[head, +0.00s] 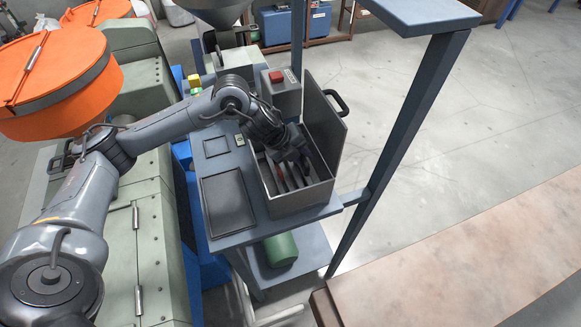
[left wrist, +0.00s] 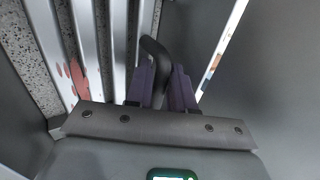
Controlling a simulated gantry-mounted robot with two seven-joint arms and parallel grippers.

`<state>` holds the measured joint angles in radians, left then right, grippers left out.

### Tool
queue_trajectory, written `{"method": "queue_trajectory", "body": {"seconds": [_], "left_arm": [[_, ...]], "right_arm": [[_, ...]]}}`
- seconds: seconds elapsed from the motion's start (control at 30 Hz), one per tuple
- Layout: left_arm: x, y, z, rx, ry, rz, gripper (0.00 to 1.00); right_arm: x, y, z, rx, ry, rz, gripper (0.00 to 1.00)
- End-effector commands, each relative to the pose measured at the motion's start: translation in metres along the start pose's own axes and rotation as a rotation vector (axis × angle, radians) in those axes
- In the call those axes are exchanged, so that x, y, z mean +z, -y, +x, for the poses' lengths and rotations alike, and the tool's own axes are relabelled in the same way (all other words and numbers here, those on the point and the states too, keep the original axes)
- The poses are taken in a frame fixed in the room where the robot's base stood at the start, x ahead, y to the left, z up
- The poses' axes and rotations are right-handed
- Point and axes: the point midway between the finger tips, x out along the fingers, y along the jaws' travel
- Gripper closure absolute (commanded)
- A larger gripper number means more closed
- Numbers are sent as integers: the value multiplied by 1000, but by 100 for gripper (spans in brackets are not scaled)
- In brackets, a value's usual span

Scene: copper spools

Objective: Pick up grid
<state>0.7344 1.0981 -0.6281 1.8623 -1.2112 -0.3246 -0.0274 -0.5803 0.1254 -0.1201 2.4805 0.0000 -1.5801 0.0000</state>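The grid is a set of pale metal slats (left wrist: 92,45) inside an open grey metal box (head: 305,200); the slats also show in the head view (head: 282,180). A black curved handle (left wrist: 155,50) rises beside the slats in the left wrist view. My left gripper (head: 306,160) points down into the box. In the left wrist view, the purple fingers of my left gripper (left wrist: 162,82) stand on either side of the black handle. Whether they press on it cannot be told. My right gripper is not in view.
The box's raised lid (head: 325,125), with a black handle (head: 336,102), stands close to the right of my gripper. A grey control box with a red button (head: 276,77) is behind. The blue-grey frame post (head: 400,150) rises at the right. A green cylinder (head: 281,249) lies on the lower shelf.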

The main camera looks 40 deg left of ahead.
Motion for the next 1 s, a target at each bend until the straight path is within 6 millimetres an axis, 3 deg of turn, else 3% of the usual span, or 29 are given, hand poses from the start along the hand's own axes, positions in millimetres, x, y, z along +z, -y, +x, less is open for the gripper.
{"method": "queue_trajectory", "body": {"seconds": [0.07,0.2,0.77,1.0], "left_arm": [[0,0,0,0,0,0,79],[0,0,0,0,0,0,100],[0,2,-2,-3,1,0,100],[0,10,-12,-6,1,3,100]], "right_arm": [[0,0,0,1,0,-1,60],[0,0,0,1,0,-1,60],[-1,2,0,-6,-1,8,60],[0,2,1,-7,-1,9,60]]}}
